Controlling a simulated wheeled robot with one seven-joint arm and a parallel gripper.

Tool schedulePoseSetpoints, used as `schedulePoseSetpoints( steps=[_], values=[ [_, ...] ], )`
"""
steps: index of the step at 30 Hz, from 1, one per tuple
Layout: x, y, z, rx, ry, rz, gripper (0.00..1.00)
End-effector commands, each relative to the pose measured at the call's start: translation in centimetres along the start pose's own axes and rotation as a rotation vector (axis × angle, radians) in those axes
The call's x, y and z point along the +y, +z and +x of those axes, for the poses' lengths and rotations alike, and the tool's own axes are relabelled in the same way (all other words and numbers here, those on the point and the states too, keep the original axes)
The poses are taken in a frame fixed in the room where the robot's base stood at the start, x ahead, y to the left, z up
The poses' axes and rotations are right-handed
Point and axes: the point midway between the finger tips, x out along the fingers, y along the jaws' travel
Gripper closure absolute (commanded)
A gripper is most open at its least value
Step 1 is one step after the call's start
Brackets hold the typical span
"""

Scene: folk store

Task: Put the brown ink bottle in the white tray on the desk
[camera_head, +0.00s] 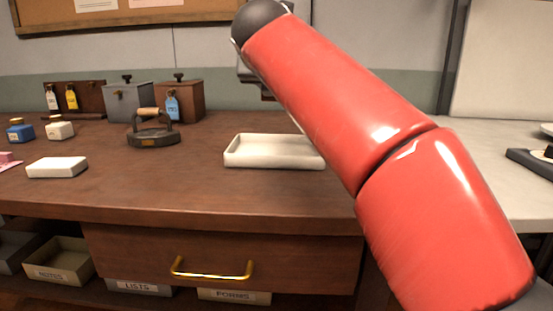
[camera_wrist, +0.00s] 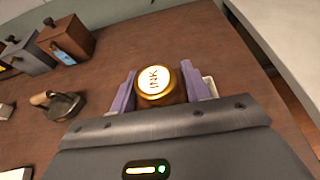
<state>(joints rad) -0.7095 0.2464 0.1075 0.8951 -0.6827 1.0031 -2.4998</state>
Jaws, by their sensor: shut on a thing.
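The brown ink bottle (camera_wrist: 160,86) shows in the wrist view, with a gold-rimmed cap and a white round label reading INK. My gripper (camera_wrist: 162,90) is shut on it, with a purple finger on each side. In the head view my red arm hides the bottle and most of the gripper. The white tray (camera_head: 272,164) lies on the desk (camera_head: 200,190), left of my arm, and its visible inside is empty. In the wrist view only small pale bits show behind the fingers, so I cannot tell the bottle's height over the tray.
A flat iron (camera_head: 153,132) stands left of the tray. Behind it are a grey box (camera_head: 128,103) and a brown box (camera_head: 180,101) with a blue tag. A white block (camera_head: 57,167), a blue bottle (camera_head: 20,132) and a white bottle (camera_head: 59,129) are further left. The desk front is clear.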

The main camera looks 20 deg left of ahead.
Motion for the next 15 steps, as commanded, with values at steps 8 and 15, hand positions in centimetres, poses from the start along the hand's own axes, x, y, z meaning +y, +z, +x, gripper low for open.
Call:
schedulePoseSetpoints(
  steps=[8, 15],
  values=[
    [0.0, -6.6, 2.6, -0.001, 0.001, -0.001, 0.79],
    [0.0, -8.0, 3.3, -0.003, 0.001, 0.000, 0.79]
  ],
)
